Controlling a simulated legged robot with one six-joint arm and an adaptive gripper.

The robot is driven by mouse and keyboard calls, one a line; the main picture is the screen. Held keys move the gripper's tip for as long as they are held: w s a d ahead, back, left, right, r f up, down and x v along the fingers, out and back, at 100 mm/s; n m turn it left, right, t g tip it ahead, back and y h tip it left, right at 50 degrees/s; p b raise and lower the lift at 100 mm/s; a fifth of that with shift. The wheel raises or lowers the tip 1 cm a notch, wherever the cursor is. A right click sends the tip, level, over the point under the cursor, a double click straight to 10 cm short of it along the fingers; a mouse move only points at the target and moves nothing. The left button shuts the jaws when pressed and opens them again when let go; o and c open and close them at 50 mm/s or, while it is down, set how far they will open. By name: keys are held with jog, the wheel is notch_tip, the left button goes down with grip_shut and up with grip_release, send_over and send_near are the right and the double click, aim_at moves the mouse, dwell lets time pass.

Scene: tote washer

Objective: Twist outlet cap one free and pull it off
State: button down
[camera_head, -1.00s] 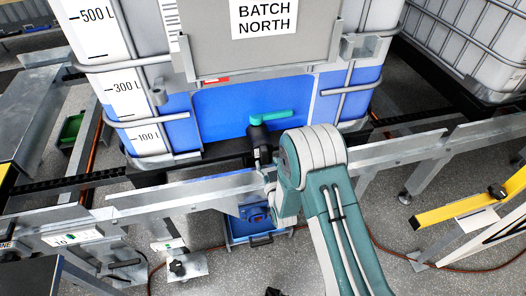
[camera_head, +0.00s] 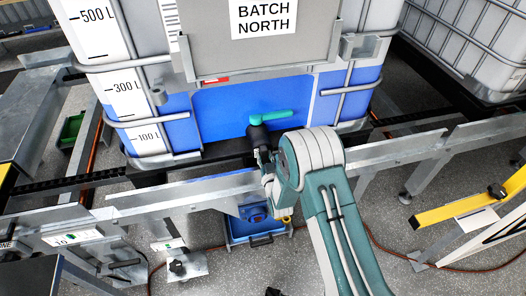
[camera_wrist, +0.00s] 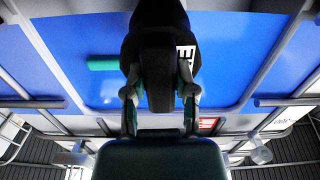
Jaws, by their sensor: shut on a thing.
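The tank labelled BATCH NORTH (camera_head: 263,20) holds blue liquid. At its lower front is a black outlet valve (camera_head: 257,132) with a teal handle (camera_head: 270,117) pointing right. In the wrist view the dark round outlet cap (camera_wrist: 158,78) sits on the end of the outlet, and the teal handle (camera_wrist: 103,63) shows to its left. My gripper (camera_wrist: 158,95) has one finger on each side of the cap and is shut on it. In the head view my arm hides most of the cap and gripper. The cap appears in line with the outlet; I cannot tell if it is loose.
A galvanised rail (camera_head: 185,193) runs in front of the tank, below the outlet. A blue tray (camera_head: 250,232) stands on the floor under it. A second caged tank (camera_head: 470,45) is at the right, and a yellow stand (camera_head: 470,205) is at right front.

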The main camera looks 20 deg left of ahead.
aim_at(266, 158)
jog(key=shift+w+a+r, duration=0.1)
jog(key=shift+w+r, duration=0.05)
jog(key=shift+r, duration=0.05)
jog(key=n, duration=0.4)
jog(key=shift+r, duration=0.1)
jog(key=n, duration=0.8)
jog(key=shift+r+n, duration=0.1)
jog(key=shift+n, duration=0.3)
jog(key=n, duration=0.5)
jog(key=shift+w, duration=0.1)
jog(key=shift+v, duration=0.75)
jog(key=shift+f+v, duration=0.2)
jog(key=shift+v, duration=1.85)
